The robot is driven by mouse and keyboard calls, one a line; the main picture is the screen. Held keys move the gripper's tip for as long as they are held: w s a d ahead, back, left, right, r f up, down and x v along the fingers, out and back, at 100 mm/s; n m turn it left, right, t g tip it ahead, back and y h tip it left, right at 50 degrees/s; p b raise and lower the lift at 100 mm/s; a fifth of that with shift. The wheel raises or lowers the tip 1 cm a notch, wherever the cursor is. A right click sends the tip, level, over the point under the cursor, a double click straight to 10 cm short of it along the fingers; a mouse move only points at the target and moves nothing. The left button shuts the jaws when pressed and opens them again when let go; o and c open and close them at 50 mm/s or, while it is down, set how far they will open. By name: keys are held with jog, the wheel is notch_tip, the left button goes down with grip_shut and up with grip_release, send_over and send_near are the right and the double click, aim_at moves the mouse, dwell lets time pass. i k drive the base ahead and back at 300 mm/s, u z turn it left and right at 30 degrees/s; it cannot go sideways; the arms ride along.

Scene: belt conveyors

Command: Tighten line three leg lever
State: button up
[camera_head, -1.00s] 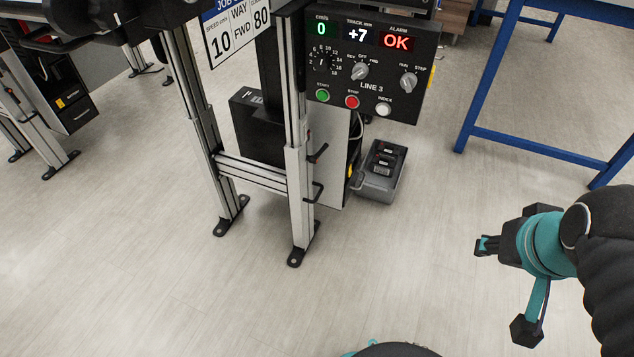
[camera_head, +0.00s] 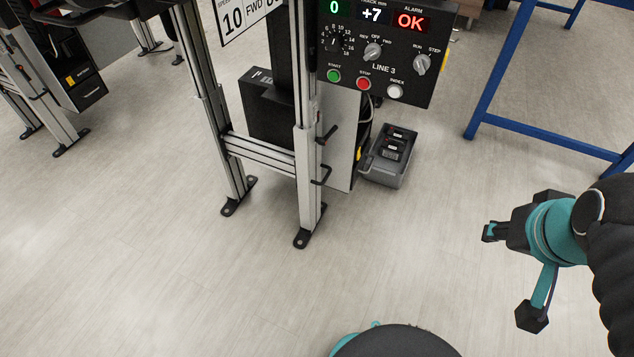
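The line three leg (camera_head: 308,190) is a silver telescoping profile standing on a black foot under the LINE 3 panel (camera_head: 385,50). A small black lever (camera_head: 328,134) sticks out to the right of its clamp at the overlap of the profiles. A black bent handle (camera_head: 322,176) shows lower on the same leg. I cannot tell how tight the lever is. My gripper (camera_head: 488,232) is at the right, pointing left, well apart from the leg and lever. Its fingers are small and seen from the side, so their opening is unclear.
A grey box with black devices (camera_head: 388,160) stands on the floor right of the leg. A blue frame (camera_head: 540,135) stands at the right. Another conveyor's legs (camera_head: 50,120) are at the left. The floor (camera_head: 180,290) in front is clear.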

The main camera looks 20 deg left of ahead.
aim_at(321, 141)
jog(key=z, duration=0.1)
jog(key=i, duration=0.15)
jog(key=u, duration=1.7)
